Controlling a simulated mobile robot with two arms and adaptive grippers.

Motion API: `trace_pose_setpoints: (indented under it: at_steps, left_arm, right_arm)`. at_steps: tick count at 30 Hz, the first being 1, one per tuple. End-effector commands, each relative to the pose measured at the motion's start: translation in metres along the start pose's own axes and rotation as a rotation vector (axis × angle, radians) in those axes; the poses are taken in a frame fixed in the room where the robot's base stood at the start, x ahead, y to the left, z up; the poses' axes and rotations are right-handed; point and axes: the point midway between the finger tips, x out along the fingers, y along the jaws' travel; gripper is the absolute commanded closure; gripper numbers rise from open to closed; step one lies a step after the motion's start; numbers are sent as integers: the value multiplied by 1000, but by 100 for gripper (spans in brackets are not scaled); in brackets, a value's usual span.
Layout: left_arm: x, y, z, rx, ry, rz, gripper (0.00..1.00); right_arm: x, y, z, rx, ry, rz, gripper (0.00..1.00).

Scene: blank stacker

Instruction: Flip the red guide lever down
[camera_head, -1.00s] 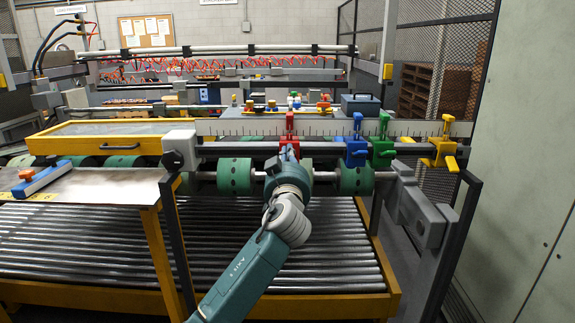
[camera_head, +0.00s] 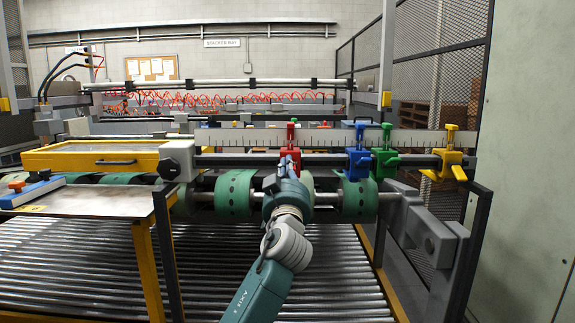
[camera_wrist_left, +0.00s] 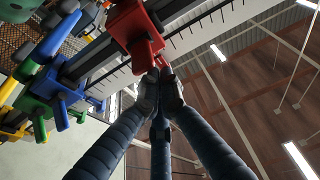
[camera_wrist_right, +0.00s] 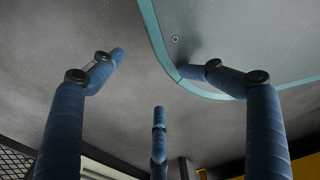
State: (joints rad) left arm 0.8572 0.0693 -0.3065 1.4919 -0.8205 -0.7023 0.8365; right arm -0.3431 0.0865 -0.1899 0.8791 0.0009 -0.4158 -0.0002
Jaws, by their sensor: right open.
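The red guide (camera_head: 291,133) sits on the ruled rail, left of the blue, green and yellow guides. Its red lever is partly hidden behind my left gripper (camera_head: 287,166) in the head view. In the left wrist view the red guide (camera_wrist_left: 135,30) is overhead, with a short red lever (camera_wrist_left: 158,62) pointing at the fingertips. My left gripper (camera_wrist_left: 161,84) has its fingers drawn together right at the lever's end; a firm hold on it does not show. My right gripper (camera_wrist_right: 157,80) is open and empty, with its fingers spread; it is outside the head view.
The blue guide (camera_head: 358,158), green guide (camera_head: 384,162) and yellow guide (camera_head: 450,160) stand right of the red one. Green rollers (camera_head: 235,193) run below the rail. A yellow-framed panel (camera_head: 60,157) is at left. A teal-edged grey surface (camera_wrist_right: 240,40) faces the right gripper.

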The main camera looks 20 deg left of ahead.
Motion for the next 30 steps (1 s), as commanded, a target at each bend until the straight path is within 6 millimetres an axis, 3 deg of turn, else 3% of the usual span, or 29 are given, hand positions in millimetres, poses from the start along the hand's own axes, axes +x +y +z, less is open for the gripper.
trace_pose_setpoints:
  at_steps: [1,6,14,21,30]
  left_arm:
    - [-4,0,13,-2,17,-1,100]
    - [-6,0,16,-3,84,-1,100]
    - [-8,0,18,-2,178,-1,100]
    - [-10,0,20,0,241,-1,100]
    - [-12,0,23,0,295,1,100]
  right_arm:
    - [16,4,-24,4,33,6,32]
    - [22,4,-67,9,63,6,32]
    - [0,5,-140,15,158,8,32]
    - [-63,6,-213,16,322,10,32]
    - [-166,4,-273,14,570,11,32]
